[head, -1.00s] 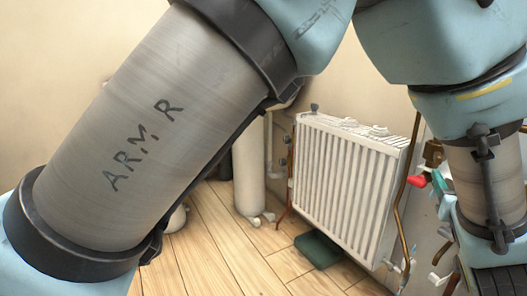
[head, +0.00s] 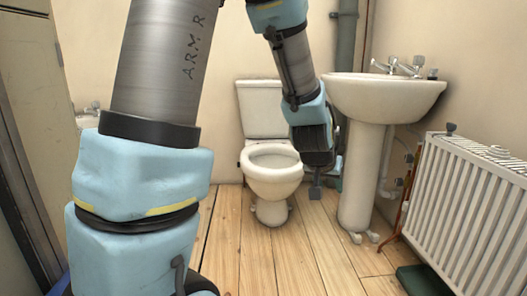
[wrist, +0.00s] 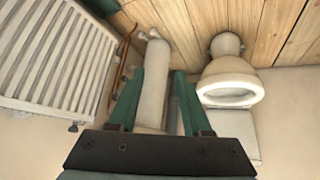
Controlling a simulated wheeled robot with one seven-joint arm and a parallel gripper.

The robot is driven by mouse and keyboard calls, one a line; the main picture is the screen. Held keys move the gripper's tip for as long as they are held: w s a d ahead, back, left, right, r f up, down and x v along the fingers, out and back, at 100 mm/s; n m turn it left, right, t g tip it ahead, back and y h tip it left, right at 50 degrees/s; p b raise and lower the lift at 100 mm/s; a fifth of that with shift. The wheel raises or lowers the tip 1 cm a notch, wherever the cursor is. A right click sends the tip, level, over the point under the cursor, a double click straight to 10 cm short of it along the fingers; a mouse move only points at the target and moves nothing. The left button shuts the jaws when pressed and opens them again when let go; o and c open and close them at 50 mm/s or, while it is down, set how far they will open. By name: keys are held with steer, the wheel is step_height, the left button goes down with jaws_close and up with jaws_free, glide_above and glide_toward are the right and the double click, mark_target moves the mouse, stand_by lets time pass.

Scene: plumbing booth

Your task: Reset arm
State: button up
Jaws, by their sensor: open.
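My arm comes down from the top of the head view, and its end hangs in front of the toilet and the sink pedestal. My gripper (head: 316,190) points downward there, small and partly dark against the background. In the wrist view my gripper (wrist: 156,100) shows two green fingers spread apart. It is open, with nothing held between the fingers. The white sink pedestal shows behind the gap, beyond the fingers.
A white toilet (head: 271,165) stands at the back wall. A sink (head: 384,98) on a pedestal (head: 362,178) is right of it. A white radiator (head: 468,205) is on the right wall, with a dark green object (head: 418,281) on the floor below. Wooden floor (head: 262,255) in front is clear.

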steer(key=s+a+f+n+g+y, duration=0.15)
steer(key=s+a, duration=0.25)
steer(key=a, duration=1)
steer(key=s+a+f+n+g+y, duration=0.1)
steer(key=s+a+n+g+y, duration=0.3)
steer(key=a, duration=0.9)
step_height(320, 180, up, 38)
steer(key=h+p, duration=0.1)
steer(key=p, duration=3.7)
steer(key=shift+s+d+r+m+t+p, duration=0.15)
steer(key=shift+d+r+m+t+p, duration=0.05)
steer(key=shift+m+t+p, duration=0.2)
